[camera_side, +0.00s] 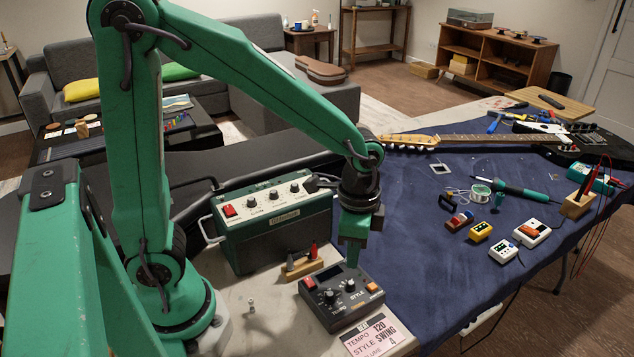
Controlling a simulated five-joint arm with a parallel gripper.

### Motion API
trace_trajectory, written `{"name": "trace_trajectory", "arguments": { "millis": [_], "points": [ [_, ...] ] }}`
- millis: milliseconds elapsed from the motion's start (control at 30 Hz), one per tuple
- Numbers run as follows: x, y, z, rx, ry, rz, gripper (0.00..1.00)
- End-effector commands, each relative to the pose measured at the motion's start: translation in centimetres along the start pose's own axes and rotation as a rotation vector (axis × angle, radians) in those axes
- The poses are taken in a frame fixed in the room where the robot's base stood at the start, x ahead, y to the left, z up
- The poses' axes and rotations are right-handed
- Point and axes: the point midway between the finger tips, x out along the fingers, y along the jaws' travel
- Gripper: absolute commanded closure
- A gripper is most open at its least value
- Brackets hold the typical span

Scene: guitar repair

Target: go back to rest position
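My green arm arches over from the left, and my gripper (352,254) points down. It hangs above the back edge of a dark drum-machine-like box (343,299) with knobs and a red button, to the right of the green amplifier (272,222). The fingertips look close to the box, but I cannot tell if they touch it. No held object shows.
A small wooden holder (304,268) with red and black probes stands between amplifier and box. A pink note card (373,336) lies in front. On the blue cloth (425,245) lie a guitar (480,139), soldering iron (508,190) and several small pedals.

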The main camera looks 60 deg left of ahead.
Motion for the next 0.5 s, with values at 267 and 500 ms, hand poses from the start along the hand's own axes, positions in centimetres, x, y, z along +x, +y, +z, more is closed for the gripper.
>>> {"name": "trace_trajectory", "arguments": {
  "millis": [267, 500],
  "points": [
    [0.0, 0.0, 0.0, -0.001, 0.001, 0.000, 0.75],
    [-1.1, -0.3, 0.5, -0.039, 0.024, -0.013, 0.75]
  ]
}}
